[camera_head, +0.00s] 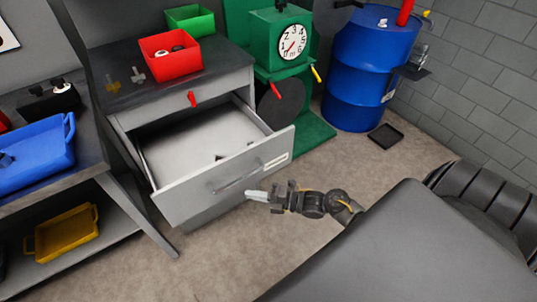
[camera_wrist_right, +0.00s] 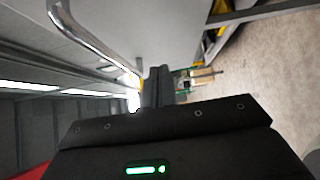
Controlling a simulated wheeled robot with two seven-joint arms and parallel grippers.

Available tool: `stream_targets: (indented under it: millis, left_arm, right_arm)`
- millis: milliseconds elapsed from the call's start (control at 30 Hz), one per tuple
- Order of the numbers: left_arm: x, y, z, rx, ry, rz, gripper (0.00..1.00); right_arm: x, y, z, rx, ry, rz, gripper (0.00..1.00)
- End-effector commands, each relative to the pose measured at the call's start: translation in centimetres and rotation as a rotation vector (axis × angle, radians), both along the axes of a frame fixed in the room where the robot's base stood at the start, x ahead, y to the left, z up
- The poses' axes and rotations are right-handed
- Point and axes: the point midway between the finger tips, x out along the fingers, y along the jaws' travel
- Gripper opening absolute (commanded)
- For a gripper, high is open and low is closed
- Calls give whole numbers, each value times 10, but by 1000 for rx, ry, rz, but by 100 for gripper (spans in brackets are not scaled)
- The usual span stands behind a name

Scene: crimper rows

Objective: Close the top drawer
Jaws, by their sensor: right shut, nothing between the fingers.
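The open drawer (camera_head: 186,202) is pulled well out of the grey cabinet, below its dark top. Its interior is pale and nearly empty, with a few small dark bits near the front. The drawer front carries a bar handle (camera_head: 236,180) and a pale label at its right end. The handle also shows close up in the wrist view (camera_wrist_right: 95,35). My right gripper (camera_head: 250,195) is shut and empty, just in front of the drawer front, below and right of the handle. I cannot tell whether it touches the front. My left gripper is not in view.
A red bin (camera_head: 171,62) and a green bin (camera_head: 190,20) stand on the cabinet top (camera_head: 120,72). A green machine with a dial (camera_head: 292,42) and a blue barrel (camera_head: 362,75) stand behind right. A workbench with a blue tray (camera_head: 35,165) is at left.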

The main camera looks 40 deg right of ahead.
Motion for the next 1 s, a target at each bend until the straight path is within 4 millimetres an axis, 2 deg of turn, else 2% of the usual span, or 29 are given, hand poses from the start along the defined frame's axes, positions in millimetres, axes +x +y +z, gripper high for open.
stream_targets:
  millis: [100, 200, 400, 1000]
  left_arm:
    - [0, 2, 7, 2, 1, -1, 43]
    - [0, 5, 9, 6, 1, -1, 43]
    - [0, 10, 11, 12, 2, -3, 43]
    - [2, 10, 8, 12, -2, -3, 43]
  right_arm:
    - [17, 17, 3, 4, 1, 0, 0]
    - [34, 14, 2, 1, 0, -2, 0]
    - [51, 14, 0, 1, 1, -1, 0]
    - [58, 8, -2, 0, 1, -9, 0]
